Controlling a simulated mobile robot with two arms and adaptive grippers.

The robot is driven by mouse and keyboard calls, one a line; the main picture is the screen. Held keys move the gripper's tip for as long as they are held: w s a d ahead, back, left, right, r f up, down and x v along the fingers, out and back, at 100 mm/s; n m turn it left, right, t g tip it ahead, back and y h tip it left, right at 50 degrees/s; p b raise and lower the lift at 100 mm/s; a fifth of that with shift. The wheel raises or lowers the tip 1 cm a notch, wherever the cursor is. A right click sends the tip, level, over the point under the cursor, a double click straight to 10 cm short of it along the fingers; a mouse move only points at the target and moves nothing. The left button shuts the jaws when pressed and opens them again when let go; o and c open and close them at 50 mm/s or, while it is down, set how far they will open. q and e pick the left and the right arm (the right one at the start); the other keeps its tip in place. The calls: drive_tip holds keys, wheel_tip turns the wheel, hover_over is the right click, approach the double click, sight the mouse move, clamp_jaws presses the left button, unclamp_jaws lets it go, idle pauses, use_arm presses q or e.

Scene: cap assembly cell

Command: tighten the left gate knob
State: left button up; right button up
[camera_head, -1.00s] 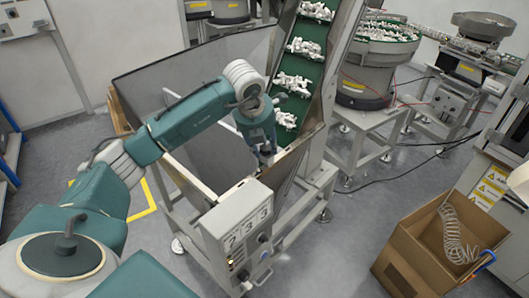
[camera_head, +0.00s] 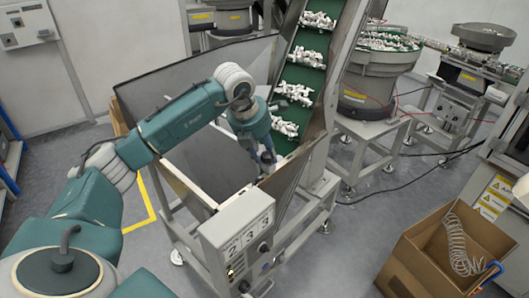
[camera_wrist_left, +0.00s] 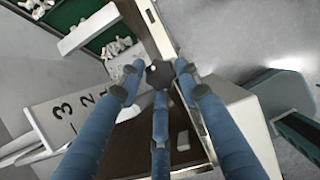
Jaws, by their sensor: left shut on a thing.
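My left gripper (camera_head: 264,160) reaches down over the inside of the hopper, at its right front edge beside the green conveyor. In the left wrist view its three blue fingers (camera_wrist_left: 158,82) close in around a small dark knob (camera_wrist_left: 158,72). The gripper is shut on this knob, and the fingertips hide part of it. In the head view the knob is hidden behind the fingers. My right gripper is not in view.
The open hopper (camera_head: 196,66) surrounds the gripper with thin metal walls. A grey control box (camera_head: 225,225) with number plates stands on its front. The green conveyor (camera_head: 303,68) carries white parts. A cardboard box (camera_head: 425,270) stands at right; grey floor lies between.

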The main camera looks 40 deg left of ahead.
use_arm(q)
drive_tip(key=o, duration=0.9)
drive_tip(key=shift+w+r, duration=0.15)
drive_tip(key=shift+r, duration=0.1)
drive_tip(key=shift+o, duration=1)
drive_tip(key=shift+d+f, duration=0.1)
drive_tip(key=shift+d, duration=0.1)
drive_tip(key=v, duration=1.2)
